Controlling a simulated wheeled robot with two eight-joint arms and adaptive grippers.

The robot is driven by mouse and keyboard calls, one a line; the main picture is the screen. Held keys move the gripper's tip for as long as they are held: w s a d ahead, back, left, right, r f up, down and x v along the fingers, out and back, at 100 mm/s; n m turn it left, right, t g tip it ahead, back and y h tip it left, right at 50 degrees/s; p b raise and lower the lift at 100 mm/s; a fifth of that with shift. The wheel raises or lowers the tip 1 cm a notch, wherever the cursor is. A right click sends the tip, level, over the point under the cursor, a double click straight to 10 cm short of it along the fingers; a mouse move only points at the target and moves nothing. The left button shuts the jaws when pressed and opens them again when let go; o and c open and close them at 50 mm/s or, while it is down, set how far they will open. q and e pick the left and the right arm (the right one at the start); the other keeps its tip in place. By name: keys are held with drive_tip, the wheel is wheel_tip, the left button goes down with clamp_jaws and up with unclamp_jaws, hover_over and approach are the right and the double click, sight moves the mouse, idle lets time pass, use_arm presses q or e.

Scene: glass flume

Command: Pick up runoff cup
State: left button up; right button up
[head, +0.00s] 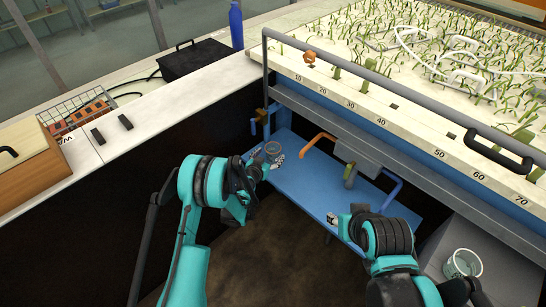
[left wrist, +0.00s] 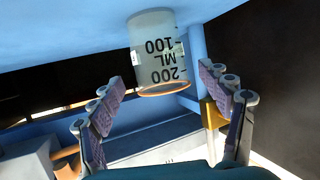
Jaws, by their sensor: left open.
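A clear cup (head: 272,149) stands on the blue shelf (head: 312,187) below the planted bed. In the left wrist view the cup (left wrist: 154,50) appears upside down, with dark 100, ML and 200 marks and an orange-tinted rim. My left gripper (head: 264,161) is open at the cup. In the wrist view its two fingers stand apart, one to each side of the cup, with gaps showing; I see no grip on it. My right gripper (head: 345,214) is over the shelf's near right part, and its jaw state is unclear.
A second clear cup (head: 462,264) stands in a grey trough at lower right. An orange pipe (head: 318,140) and a blue pipe (head: 392,190) hang over the shelf. The bed's grey rail (head: 400,88) is above. A white counter (head: 150,110) lies left.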

sight(275, 148)
use_arm(q)
drive_tip(key=b+x, duration=0.1)
drive_tip(key=x, duration=0.3)
drive_tip(key=shift+r, duration=0.1)
drive_tip(key=c, duration=1.3)
drive_tip(key=shift+o, duration=0.2)
